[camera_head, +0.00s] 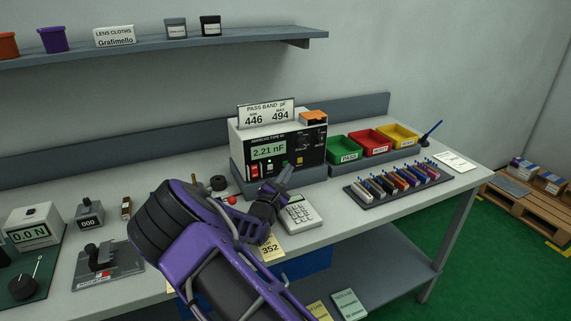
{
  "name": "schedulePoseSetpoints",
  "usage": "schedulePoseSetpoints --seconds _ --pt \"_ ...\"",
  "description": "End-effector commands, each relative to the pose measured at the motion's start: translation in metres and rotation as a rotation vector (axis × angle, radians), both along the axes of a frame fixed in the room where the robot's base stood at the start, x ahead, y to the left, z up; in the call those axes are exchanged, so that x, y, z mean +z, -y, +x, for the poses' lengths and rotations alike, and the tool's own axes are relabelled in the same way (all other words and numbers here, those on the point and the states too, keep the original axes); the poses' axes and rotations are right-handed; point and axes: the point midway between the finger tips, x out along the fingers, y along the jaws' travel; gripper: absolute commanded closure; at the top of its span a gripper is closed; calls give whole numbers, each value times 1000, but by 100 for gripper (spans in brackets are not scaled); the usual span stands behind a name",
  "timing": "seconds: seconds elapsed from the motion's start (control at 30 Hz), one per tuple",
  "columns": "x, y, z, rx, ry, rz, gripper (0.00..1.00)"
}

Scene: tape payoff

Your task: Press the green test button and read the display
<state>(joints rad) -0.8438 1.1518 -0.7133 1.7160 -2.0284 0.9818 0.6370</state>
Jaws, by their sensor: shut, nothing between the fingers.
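The tester (236,150) is a white box with a black front panel on a grey plinth at the back of the bench. Its lit green display (268,152) reads "2.21 nF". A small green button (270,167) sits below the display, right of a red switch (255,171). A sign (266,112) on top reads "PASS BAND pF", 446 and 494.
A rack of coloured parts (398,186) stands to the right, before green (343,150), red (369,143) and yellow (397,136) bins. My purple arm hides part of the bench. A shelf (250,42) runs above.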

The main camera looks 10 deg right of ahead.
Motion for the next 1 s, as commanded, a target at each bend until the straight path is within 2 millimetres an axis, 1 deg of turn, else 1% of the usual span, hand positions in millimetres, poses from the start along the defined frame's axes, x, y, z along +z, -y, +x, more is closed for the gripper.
schedulePoseSetpoints --seconds 0.13,0.47,0.57,0.9,1.0 --pt "1 1 -6 0 -1 -1 100" --pt "0 2 -8 0 -1 -1 100" --pt "2 4 -15 0 -1 -1 100" --pt "2 15 -47 -1 -3 -2 100" --pt "1 17 -52 1 -2 -1 100"
